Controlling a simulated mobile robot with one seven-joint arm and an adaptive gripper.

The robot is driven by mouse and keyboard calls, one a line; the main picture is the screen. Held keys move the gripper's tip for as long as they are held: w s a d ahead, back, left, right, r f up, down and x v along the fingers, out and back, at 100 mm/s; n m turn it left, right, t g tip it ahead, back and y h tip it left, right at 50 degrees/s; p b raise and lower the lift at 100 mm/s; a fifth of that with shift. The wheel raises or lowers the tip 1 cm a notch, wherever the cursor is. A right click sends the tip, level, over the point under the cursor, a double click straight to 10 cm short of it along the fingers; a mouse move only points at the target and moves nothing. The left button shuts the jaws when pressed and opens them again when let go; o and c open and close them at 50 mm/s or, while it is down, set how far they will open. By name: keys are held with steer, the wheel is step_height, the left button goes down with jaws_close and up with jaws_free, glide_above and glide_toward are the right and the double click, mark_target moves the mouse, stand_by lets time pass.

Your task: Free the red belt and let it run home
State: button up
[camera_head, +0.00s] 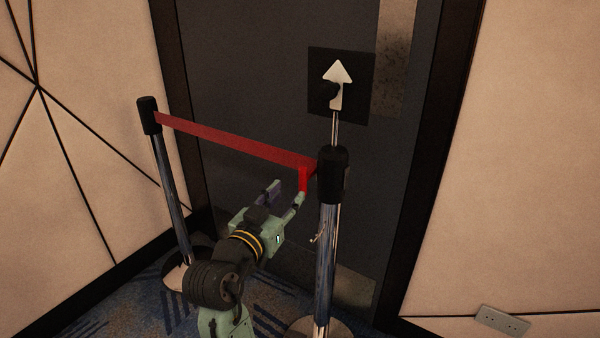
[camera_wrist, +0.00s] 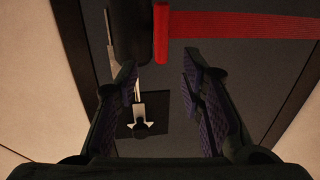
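At the right post's black head (camera_head: 332,175), a red end piece (camera_head: 304,179) hangs down from the belt. My gripper (camera_head: 286,191) is open and empty, just left of the right post and close to the red end piece. In the wrist view, the belt (camera_wrist: 245,25) and its end piece (camera_wrist: 160,32) lie beyond the spread fingertips (camera_wrist: 160,65), not between the pads. The exact gap cannot be told.
A dark door (camera_head: 240,60) stands behind the belt. Pale panelled walls flank the door. A socket plate (camera_head: 502,320) is low on the right. The right post's base (camera_head: 317,328) is partly cut off.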

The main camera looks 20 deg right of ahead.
mark_target(301, 177)
steer(key=p+x, duration=0.2)
steer(key=x, duration=0.7)
steer(key=shift+w+d, duration=0.25)
steer(key=shift+w, duration=0.05)
steer(key=shift+c, duration=0.5)
jaws_close()
